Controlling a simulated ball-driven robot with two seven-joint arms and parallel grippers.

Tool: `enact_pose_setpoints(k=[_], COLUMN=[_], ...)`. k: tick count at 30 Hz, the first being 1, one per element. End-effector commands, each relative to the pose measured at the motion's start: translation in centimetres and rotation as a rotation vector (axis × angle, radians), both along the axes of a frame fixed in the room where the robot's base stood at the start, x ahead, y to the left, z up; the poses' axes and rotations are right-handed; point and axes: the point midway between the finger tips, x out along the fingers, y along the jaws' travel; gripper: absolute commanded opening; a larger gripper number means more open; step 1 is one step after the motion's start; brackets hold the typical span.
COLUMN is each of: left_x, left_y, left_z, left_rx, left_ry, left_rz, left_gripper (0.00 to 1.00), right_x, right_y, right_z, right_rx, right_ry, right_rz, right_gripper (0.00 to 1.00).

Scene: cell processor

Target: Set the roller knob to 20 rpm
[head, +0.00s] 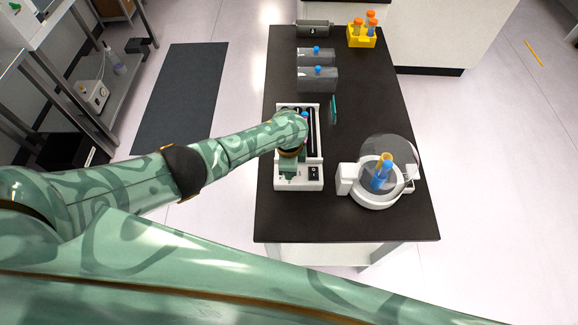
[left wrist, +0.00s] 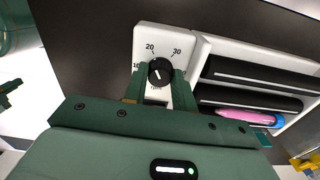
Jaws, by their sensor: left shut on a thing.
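The roller machine (head: 315,183) is a white box on the dark bench, with black rollers and a switch at its near end. In the left wrist view its white panel (left wrist: 142,35) carries the round black roller knob (left wrist: 160,72). The printed 10, 20 and 30 are around the knob. Its white line is small and seems to lean to the upper left, toward the 20 side; I cannot read it exactly. My left gripper (left wrist: 160,80) is shut on the knob, one finger on each side. In the head view my left arm partly hides the machine.
A tube with pink and blue (left wrist: 240,115) lies along the rollers (left wrist: 250,98). A white centrifuge (head: 376,198) with a clear lid stands right of the machine. Grey boxes (head: 318,80) and a yellow tube rack (head: 361,40) are farther back. Bench surface is clear at front left.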

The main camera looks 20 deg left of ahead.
Motion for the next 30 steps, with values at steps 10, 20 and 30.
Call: enact_pose_setpoints(k=[10, 20, 30], left_x=[-0.03, -0.01, 0.01], left_y=[-0.11, -0.07, -0.02], left_z=[0.0, 0.0, 0.01], left_rx=[-0.002, -0.002, 0.0], left_ry=[0.001, 0.0, 0.0], left_rz=[-0.007, -0.007, -0.006], left_gripper=[0.04, 0.49, 0.49], right_x=[0.0, 0.0, 0.0], right_y=[-0.03, -0.15, -0.23], right_z=[0.01, 0.01, 0.01], right_rx=[0.0, -0.002, -0.003], right_ry=[0.0, 0.0, 0.0], right_rz=[0.0, 0.001, 0.001], right_gripper=[0.0, 0.0, 0.0])
